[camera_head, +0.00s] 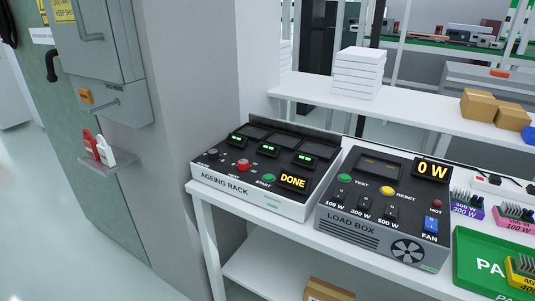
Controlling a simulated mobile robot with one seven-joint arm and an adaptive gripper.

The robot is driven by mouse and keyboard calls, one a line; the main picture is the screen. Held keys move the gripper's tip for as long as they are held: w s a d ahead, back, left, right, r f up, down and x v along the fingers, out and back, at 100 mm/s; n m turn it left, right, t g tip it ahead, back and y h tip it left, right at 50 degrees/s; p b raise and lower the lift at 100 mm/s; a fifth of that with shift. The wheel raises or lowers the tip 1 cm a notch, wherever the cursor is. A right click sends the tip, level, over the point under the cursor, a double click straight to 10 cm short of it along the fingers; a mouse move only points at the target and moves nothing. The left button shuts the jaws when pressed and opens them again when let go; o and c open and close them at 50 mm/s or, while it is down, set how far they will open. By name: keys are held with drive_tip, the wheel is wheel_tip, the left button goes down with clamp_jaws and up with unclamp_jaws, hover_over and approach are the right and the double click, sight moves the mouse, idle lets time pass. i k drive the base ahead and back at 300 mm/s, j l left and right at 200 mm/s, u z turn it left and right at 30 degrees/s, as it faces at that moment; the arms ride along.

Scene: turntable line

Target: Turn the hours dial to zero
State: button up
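The ageing rack (248,203), a white box with a black sloped top, stands on the left end of the white table in the head view. Its display (294,183) reads DONE in yellow. A small dark knob (213,153) sits at the left of its panel and may be the hours dial; its label and pointer are too small to read. A red button (243,165) and a green START button (268,178) are to its right. Several small green readouts are lit. My gripper is not in view.
The load box (373,241) stands close to the right of the rack, its display (432,169) reading 0 W. A green tray (470,270) is further right. A pillar (195,90) and grey cabinet (100,65) rise at left. Floor in front is clear.

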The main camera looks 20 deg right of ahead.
sight(213, 154)
drive_tip(key=i+l, duration=0.65)
drive_tip(key=l, duration=0.2)
drive_tip(key=i+j+u, duration=0.05)
